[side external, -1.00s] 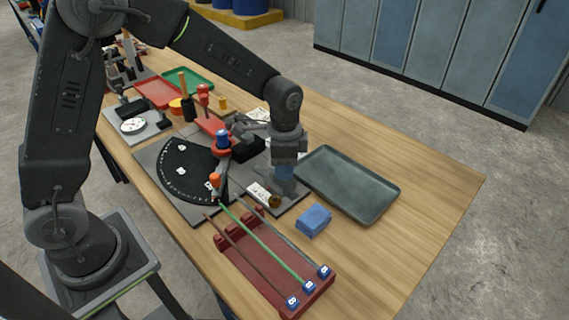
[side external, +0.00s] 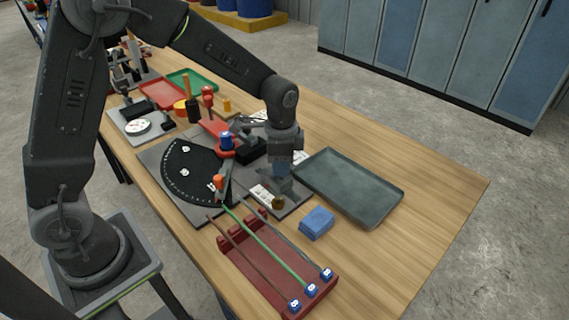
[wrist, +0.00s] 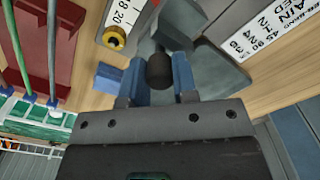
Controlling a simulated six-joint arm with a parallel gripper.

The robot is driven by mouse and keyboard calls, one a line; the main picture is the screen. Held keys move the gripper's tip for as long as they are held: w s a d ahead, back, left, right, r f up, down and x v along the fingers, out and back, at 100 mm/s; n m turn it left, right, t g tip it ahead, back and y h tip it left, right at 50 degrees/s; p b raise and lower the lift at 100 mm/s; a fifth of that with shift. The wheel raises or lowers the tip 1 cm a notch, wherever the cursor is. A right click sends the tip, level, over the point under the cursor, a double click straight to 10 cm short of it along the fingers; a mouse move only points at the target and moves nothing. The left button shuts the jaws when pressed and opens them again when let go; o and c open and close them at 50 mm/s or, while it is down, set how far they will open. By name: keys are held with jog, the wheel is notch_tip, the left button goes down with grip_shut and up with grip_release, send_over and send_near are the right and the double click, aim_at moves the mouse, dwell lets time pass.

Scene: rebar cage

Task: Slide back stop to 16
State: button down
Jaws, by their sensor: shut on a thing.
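The back stop, a grey block with a dark round knob (wrist: 160,70), sits over the bender's base plate. My gripper (wrist: 158,82) is shut on the dark knob, with one blue finger on each side of it. In the side view my gripper (side external: 283,176) points down at the stop, which it partly hides. A white scale strip (wrist: 122,14) beside the stop shows 18 and 20; a mark at 16 cannot be read. The same strip (side external: 264,196) shows in the side view. A brass knob (wrist: 115,38) sits at the strip's end.
The black fan-shaped angle plate (side external: 188,170) and red-and-blue bending head (side external: 226,143) stand left of my gripper. A grey tray (side external: 352,188) lies close on the right. A blue block (side external: 317,222) and a red rack (side external: 270,265) with rods stand in front.

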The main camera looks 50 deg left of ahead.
jog(key=c, duration=0.9)
grip_release()
jog(key=shift+a, duration=0.25)
jog(key=shift+r, duration=0.1)
notch_tip(320, 180, up, 14)
jog(key=s+a+r+n+t, duration=0.1)
jog(key=s+n, duration=0.3)
jog(key=s, duration=0.6)
jog(key=s+a+r+n+t, duration=0.1)
jog(key=s+n+t, duration=0.3)
jog(key=s, duration=0.6)
jog(key=shift+s+a+r+n+t, duration=0.25)
jog(key=shift+s+a+n+t, duration=0.1)
jog(key=shift+n, duration=0.15)
